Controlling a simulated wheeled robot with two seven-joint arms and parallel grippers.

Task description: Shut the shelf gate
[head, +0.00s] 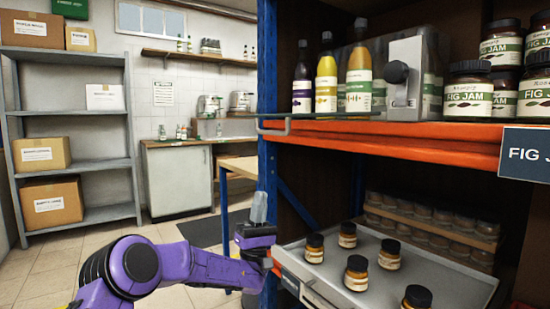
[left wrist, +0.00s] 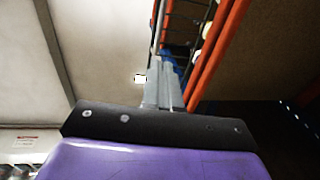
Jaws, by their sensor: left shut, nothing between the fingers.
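The shelf gate is hard to make out. A thin glass-like panel (head: 325,115) lies nearly edge-on along the orange shelf front and juts left past the blue post, with a pale bar handle (head: 273,131) under its left part. I cannot tell surely that this is the gate. A grey plate with a black round knob (head: 397,72) stands on the same shelf. My left gripper (head: 259,205) points upward, shut and empty, below the handle and apart from it. In the left wrist view its fingers (left wrist: 165,85) point up beside the orange beam (left wrist: 218,55). My right gripper is out of view.
Bottles (head: 327,82) and fig jam jars (head: 467,92) stand on the orange-fronted shelf (head: 400,138). Below, a grey tray (head: 440,283) with several small jars juts out, close right of my gripper. The blue post (head: 267,60) is near. Floor at left is open.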

